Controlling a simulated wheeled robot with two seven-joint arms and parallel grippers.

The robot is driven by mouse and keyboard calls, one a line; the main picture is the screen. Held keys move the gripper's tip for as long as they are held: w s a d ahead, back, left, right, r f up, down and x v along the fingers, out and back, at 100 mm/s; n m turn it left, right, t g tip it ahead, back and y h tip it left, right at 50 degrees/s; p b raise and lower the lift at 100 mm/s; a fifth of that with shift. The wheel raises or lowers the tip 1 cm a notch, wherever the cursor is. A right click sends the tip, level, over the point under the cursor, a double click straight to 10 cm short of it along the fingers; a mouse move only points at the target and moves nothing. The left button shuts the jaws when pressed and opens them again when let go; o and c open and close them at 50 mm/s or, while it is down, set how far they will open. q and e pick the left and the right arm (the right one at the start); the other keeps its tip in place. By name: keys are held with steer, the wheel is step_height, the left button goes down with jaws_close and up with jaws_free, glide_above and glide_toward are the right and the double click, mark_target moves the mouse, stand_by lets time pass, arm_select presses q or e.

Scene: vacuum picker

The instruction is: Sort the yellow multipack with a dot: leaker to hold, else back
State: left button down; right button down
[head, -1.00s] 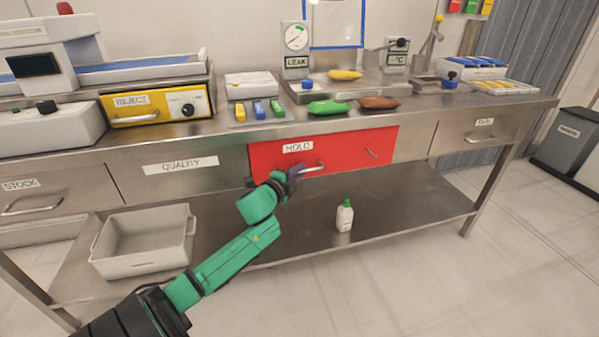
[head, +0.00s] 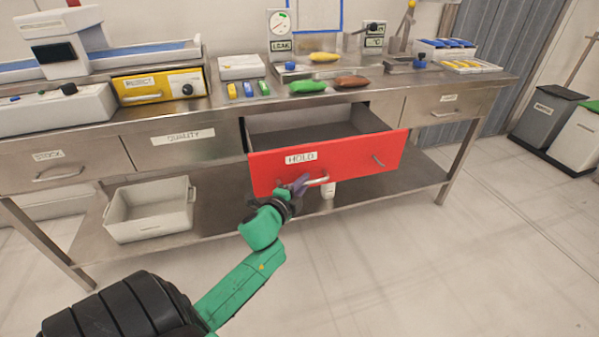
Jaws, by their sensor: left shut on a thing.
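The red HOLD drawer (head: 345,160) is pulled out from under the bench, and the part of its inside that shows looks empty. My left gripper (head: 306,183) is shut on the drawer's handle (head: 319,181). A yellow pack (head: 323,57) lies on the metal tray beside the LEAK gauge (head: 281,28). A green pack (head: 308,87) and a brown pack (head: 351,81) lie on the bench in front of it. I cannot make out a dot on the yellow pack. My right gripper is not in view.
A yellow REJECT box (head: 160,86) and a white machine stand at the back left. Waste bins (head: 545,115) stand at the right. The floor in front is clear.

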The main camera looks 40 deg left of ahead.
arm_select(q)
steer(key=shift+s+d, duration=0.15)
steer(key=shift+d, duration=0.05)
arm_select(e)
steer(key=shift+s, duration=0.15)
arm_select(q)
steer(key=c, duration=1.1)
jaws_free()
steer(key=shift+s, duration=0.15)
steer(key=v, duration=1.4)
steer(key=shift+s, duration=0.15)
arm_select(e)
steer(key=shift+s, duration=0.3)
